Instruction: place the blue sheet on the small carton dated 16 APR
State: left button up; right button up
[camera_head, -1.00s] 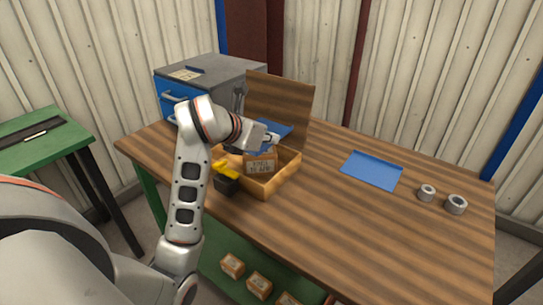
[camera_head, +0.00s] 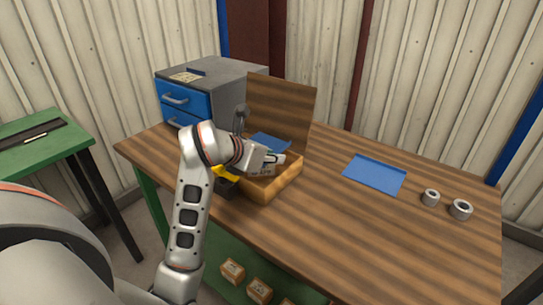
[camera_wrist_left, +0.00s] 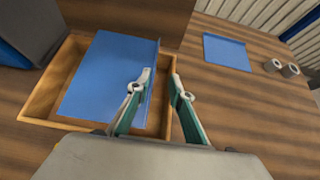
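A blue sheet (camera_head: 268,141) lies in the open wooden box (camera_head: 285,184). It also shows in the left wrist view (camera_wrist_left: 98,80), with a raised lip along its right edge. My left gripper (camera_head: 278,159) is over the box. In the left wrist view my left gripper (camera_wrist_left: 161,74) is open and empty, one finger over the sheet and the other near the box's right wall. A pale label with dark lettering at the box is partly hidden by my gripper. Small cartons (camera_head: 259,290) stand on the low green shelf; I cannot read their dates. My right gripper is not in view.
A second blue sheet (camera_head: 375,174) lies flat on the wooden table (camera_head: 350,230). Two grey metal rings (camera_head: 460,209) stand right of it. The box's upright lid (camera_head: 290,105) and a grey-blue drawer cabinet (camera_head: 205,85) stand behind. The table's front right is clear.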

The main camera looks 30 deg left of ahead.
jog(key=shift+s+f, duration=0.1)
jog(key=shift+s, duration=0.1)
pick_arm(q)
jog(key=p+v, duration=0.9)
jog(key=v, duration=0.3)
jog(key=shift+r, duration=0.15)
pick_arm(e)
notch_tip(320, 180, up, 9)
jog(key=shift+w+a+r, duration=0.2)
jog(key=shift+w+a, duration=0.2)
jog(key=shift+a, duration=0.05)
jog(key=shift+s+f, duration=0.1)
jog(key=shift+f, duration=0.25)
